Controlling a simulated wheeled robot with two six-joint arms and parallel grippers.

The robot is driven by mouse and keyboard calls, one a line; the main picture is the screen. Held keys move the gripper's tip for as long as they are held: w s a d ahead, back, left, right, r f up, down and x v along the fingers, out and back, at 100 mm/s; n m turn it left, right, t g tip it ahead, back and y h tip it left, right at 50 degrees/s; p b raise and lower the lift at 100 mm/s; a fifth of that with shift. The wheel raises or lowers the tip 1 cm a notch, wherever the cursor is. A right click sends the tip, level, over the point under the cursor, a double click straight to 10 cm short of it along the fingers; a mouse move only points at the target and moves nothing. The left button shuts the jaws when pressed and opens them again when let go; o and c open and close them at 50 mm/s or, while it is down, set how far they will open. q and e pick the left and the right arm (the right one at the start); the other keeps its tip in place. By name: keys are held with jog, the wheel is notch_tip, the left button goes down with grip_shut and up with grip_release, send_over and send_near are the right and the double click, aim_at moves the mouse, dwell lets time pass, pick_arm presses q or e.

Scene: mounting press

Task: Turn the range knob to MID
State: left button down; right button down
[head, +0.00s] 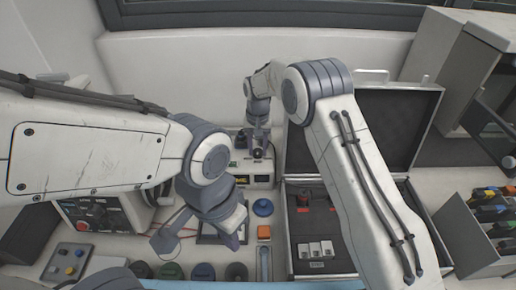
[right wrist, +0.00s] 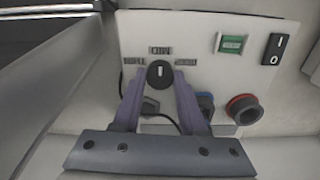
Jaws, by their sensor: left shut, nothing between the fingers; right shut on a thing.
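The range knob (right wrist: 160,73) is a round black dial on a pale panel in the right wrist view. Its white mark stands roughly upright, in line with the label above it; the small lettering is hard to read. My right gripper (right wrist: 158,82) is shut on the knob, one purple finger at each side. In the head view my right gripper (head: 257,151) reaches the small instrument (head: 262,180) at the back, and the knob is hidden there. My left gripper (head: 232,232) is shut and empty over the bench, lower and left of the instrument.
The panel also has a green display (right wrist: 232,44), a black rocker switch (right wrist: 274,48) and a red-rimmed round part (right wrist: 244,108). An open case (head: 300,232) lies right of the instrument.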

aim_at(258, 151)
jog(key=shift+c, duration=2.2)
grip_release()
jog(key=shift+r, duration=0.1)
notch_tip(258, 151, up, 10)
jog(key=b, duration=0.2)
jog(key=shift+r, duration=0.25)
